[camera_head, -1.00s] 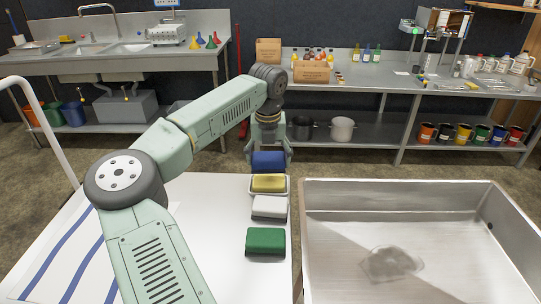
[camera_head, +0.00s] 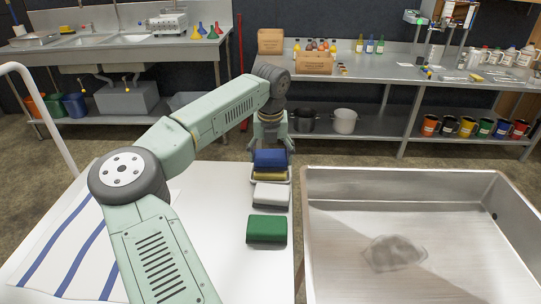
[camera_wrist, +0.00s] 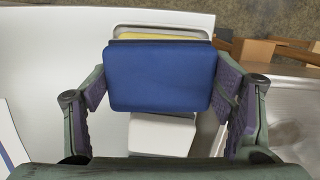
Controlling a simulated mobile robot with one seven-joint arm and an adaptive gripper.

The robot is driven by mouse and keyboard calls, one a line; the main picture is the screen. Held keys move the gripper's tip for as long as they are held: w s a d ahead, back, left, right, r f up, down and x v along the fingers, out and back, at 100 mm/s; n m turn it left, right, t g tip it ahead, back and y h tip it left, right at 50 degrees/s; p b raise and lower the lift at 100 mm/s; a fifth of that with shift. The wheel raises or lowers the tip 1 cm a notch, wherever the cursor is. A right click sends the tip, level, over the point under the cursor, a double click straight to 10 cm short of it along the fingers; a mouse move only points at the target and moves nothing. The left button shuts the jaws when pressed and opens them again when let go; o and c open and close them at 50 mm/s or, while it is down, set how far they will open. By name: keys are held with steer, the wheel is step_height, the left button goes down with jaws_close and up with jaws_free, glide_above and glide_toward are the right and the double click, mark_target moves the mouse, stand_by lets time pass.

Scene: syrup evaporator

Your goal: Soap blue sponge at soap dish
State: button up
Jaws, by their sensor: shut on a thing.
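My gripper (camera_head: 271,143) is shut on the blue sponge (camera_head: 270,158), which lies between its two fingers in the wrist view (camera_wrist: 160,77). The yellow soap (camera_head: 269,175) sits in a pale soap dish (camera_head: 289,177) on the white table. In the head view the blue sponge covers the far part of the soap. In the wrist view only a strip of the soap (camera_wrist: 160,34) and the dish's rim (camera_wrist: 160,27) show beyond the sponge. I cannot tell whether the sponge touches the soap.
A white sponge-like block (camera_head: 271,195) lies just nearer than the dish, and a green one (camera_head: 267,229) nearer still. A large metal pan (camera_head: 430,190) stands close on the right. A striped cloth (camera_head: 75,250) lies on the left of the white table (camera_head: 225,255).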

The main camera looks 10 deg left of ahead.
mark_target(271, 153)
steer(key=shift+f+b, duration=0.5)
steer(key=shift+f, duration=0.1)
stand_by(1.6)
steer(key=shift+r+p, duration=2.05)
steer(key=shift+r, duration=1.55)
steer(key=shift+f, duration=0.1)
steer(key=shift+f+b, duration=2.05)
steer(key=shift+f, duration=1.45)
